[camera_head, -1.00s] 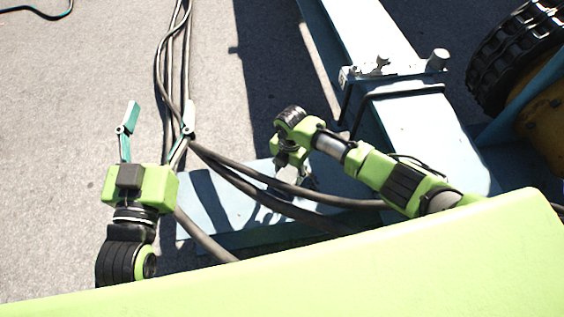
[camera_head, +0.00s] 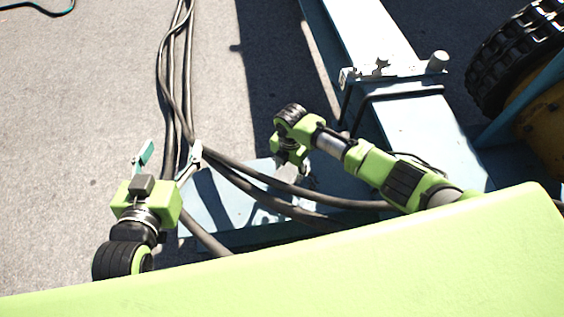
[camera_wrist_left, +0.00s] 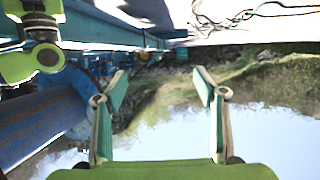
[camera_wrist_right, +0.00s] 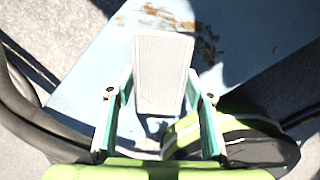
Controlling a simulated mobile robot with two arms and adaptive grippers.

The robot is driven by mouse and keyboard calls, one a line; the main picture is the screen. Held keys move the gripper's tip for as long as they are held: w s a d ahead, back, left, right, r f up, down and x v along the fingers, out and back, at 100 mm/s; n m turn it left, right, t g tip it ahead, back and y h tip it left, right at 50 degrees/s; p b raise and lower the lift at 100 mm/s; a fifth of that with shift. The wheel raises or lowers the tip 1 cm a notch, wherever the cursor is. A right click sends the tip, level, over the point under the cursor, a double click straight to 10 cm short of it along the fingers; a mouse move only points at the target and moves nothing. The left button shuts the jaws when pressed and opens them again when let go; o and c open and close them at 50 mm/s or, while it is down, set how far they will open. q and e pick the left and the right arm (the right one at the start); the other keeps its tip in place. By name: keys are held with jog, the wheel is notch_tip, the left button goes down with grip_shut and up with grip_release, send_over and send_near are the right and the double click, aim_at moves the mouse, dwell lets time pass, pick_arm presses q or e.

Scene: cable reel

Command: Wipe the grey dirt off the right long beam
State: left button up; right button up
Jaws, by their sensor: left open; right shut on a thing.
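In the head view, a long light-blue beam (camera_head: 355,40) runs from the top down to the right of centre. A lower light-blue beam surface (camera_head: 205,205) lies at lower centre. My right gripper (camera_head: 292,172) is over it, partly hidden by its own arm. In the right wrist view, that gripper is shut on a pale flat block (camera_wrist_right: 160,75) above a light-blue surface (camera_wrist_right: 95,75). Brown patches (camera_wrist_right: 207,45) mark this surface just beyond the block; I see no clear grey dirt. Contact is unclear. My left gripper (camera_head: 171,152) is open and empty, left of the beams.
Dark cables (camera_head: 172,90) run down the ground and cross the lower beam beside both grippers. A clamp-like fitting (camera_head: 385,72) sits on the long beam. A black-treaded wheel (camera_head: 505,55) stands at upper right. Bare ground (camera_head: 80,130) is free at left.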

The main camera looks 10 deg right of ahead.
jog(key=shift+r+p, duration=0.3)
jog(key=shift+r, duration=0.25)
jog(key=shift+r+p, duration=0.4)
jog(key=shift+p, duration=0.35)
jog(key=shift+r+p, duration=0.65)
jog(key=shift+p, duration=0.2)
pick_arm(q)
jog(key=s+a+f+g+y, duration=0.1)
jog(key=s+a+f+g, duration=0.1)
jog(key=s+f+g, duration=0.3)
jog(key=s+a+f+g+y+p, duration=0.1)
jog(key=s+a+f+g, duration=0.2)
jog(key=s, duration=0.8)
jog(key=shift+s+f+n+g+y, duration=0.4)
jog(key=shift+f+g, duration=0.8)
jog(key=shift+f, duration=0.3)
pick_arm(e)
jog(key=shift+r, duration=0.5)
